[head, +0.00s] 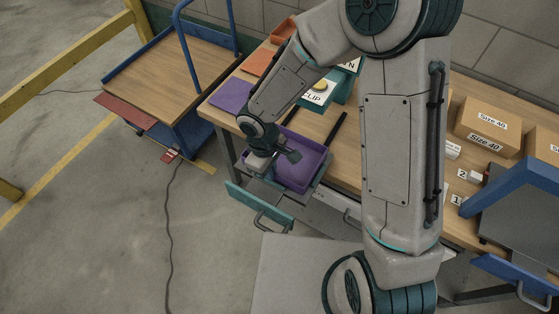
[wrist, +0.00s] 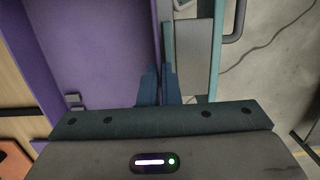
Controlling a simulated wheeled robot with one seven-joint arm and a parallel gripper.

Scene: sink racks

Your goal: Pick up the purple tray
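The purple tray (head: 312,178) is a shallow open box at the front edge of the workbench, by an open teal-fronted drawer (head: 258,203). Whether it rests in the drawer or is held above it I cannot tell. My gripper (head: 262,160) is at the tray's left side, partly hidden by my wrist. In the wrist view the tray (wrist: 105,45) fills the left side. There my gripper (wrist: 160,85) has its two blue fingers close together, one on each side of the tray's thin wall, and appears shut on it.
A flat purple piece (head: 232,94) and an orange one (head: 260,63) lie on the bench to the left. A teal bin labelled CLIP (head: 320,92) stands behind the tray. A blue-handled cart (head: 165,75) is at the left. Cardboard boxes (head: 485,125) stand at the right.

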